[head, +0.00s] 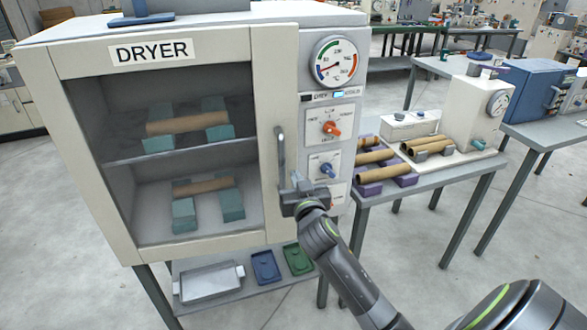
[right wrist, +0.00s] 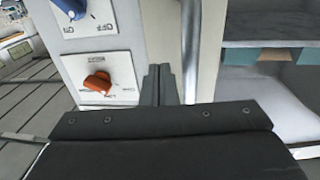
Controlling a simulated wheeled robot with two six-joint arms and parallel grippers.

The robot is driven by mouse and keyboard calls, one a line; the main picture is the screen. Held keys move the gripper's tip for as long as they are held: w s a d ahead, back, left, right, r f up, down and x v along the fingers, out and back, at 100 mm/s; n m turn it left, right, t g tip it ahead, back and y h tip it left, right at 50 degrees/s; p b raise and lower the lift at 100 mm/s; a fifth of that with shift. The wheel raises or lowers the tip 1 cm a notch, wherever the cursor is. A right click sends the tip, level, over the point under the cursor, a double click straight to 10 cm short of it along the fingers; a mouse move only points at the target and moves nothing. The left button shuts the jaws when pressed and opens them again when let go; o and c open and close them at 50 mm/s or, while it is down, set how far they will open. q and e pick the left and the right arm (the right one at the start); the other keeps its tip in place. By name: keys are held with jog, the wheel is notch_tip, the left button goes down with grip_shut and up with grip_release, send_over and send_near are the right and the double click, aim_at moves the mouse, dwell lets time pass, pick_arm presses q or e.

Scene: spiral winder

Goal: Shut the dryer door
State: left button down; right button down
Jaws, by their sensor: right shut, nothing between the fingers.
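The dryer (head: 330,15) stands at the left in the head view. Its cream-framed door (head: 275,85), with a window and a DRYER label, sits flush or nearly flush with the front; I cannot tell whether a small gap is left. The upright metal door handle (head: 281,160) also shows in the right wrist view (right wrist: 191,45). My right gripper (head: 297,182) is shut and empty at the lower end of the handle, beside it and not around it. In the right wrist view its closed fingertips (right wrist: 160,85) point at the dryer front, between handle and control panel. My left gripper is not in view.
Inside, cardboard tubes (head: 187,123) rest on teal blocks on two levels. Control knobs (head: 330,128) and a dial sit right of the door. A side table (head: 455,180) with tubes stands close on the right. Trays (head: 265,266) lie on the shelf below.

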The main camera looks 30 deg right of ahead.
aim_at(291, 165)
jog(key=shift+p+x, duration=0.3)
jog(key=shift+x, duration=1.35)
